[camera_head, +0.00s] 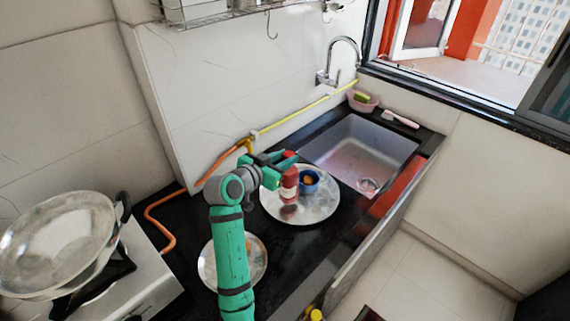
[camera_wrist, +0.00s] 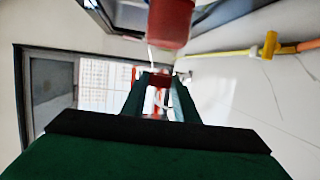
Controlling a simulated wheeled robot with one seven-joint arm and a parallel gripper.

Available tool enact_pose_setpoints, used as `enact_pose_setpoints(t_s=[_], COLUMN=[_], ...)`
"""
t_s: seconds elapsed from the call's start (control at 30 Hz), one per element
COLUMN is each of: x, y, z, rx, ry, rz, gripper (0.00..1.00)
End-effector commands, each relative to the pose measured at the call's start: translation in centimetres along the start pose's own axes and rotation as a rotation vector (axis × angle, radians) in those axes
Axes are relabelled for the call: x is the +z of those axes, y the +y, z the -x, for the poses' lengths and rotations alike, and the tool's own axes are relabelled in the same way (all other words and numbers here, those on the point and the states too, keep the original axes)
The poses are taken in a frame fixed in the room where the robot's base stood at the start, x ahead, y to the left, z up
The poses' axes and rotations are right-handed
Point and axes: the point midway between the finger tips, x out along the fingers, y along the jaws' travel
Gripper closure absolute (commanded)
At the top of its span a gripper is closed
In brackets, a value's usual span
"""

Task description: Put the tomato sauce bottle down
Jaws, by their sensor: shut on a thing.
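The tomato sauce bottle (camera_head: 289,186) is red with a pale label and is upright in the head view. It is over the large round metal tray (camera_head: 322,212) on the dark counter; whether its base touches the tray I cannot tell. My gripper (camera_head: 286,160) is shut on the bottle near its top, coming from the left. In the wrist view, my gripper's fingers (camera_wrist: 160,85) reach forward, and a red and whitish part of the bottle (camera_wrist: 170,22) shows at the top. Part of the bottle is hidden by the fingers.
A blue cup (camera_head: 309,181) with something orange in it stands on the tray, just right of the bottle. A second round plate (camera_head: 207,266) lies partly behind my arm. The sink (camera_head: 360,150) is at the back right, and a pan (camera_head: 57,243) sits on the stove at left.

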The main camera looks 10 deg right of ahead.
Motion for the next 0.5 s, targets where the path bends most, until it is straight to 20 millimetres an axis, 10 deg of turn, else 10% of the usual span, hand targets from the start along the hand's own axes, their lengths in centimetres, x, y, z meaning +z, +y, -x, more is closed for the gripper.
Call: enact_pose_setpoints(t_s=[0.5], x=[2.3], y=[-0.1], z=[-0.6], rx=[-0.002], ry=[0.002], rz=[0.001], gripper=[1.0])
